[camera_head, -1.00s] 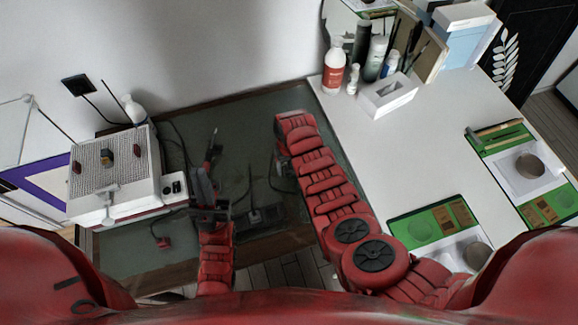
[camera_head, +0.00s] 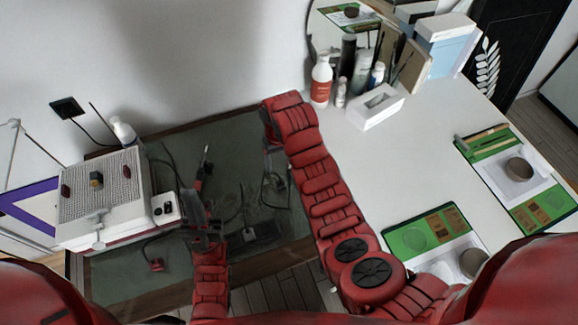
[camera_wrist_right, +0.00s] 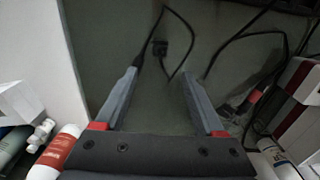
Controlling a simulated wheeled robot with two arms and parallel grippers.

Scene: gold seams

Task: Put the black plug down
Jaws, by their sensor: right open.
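A small black plug (camera_wrist_right: 159,48) on a dark cable lies on the grey-green mat (camera_wrist_right: 235,20) in the right wrist view, beyond my fingertips. In the head view a small dark shape that looks like it (camera_head: 276,182) lies below my right gripper. My right gripper (camera_wrist_right: 160,82) is open with nothing between its fingers; the plug is apart from them. A looped cable passes close to its left fingertip. In the head view my right gripper (camera_head: 270,140) is mostly hidden by its own wrist. My left gripper (camera_head: 198,205) is over the mat's left part; its jaws are unclear.
A black power strip (camera_head: 254,236) and loose cables lie on the mat. A red plug (camera_head: 156,265) is at its lower left. A white perforated box (camera_head: 103,195) stands left. Bottles (camera_head: 321,80) and a tissue box (camera_head: 376,106) stand on the white table, whose middle is clear.

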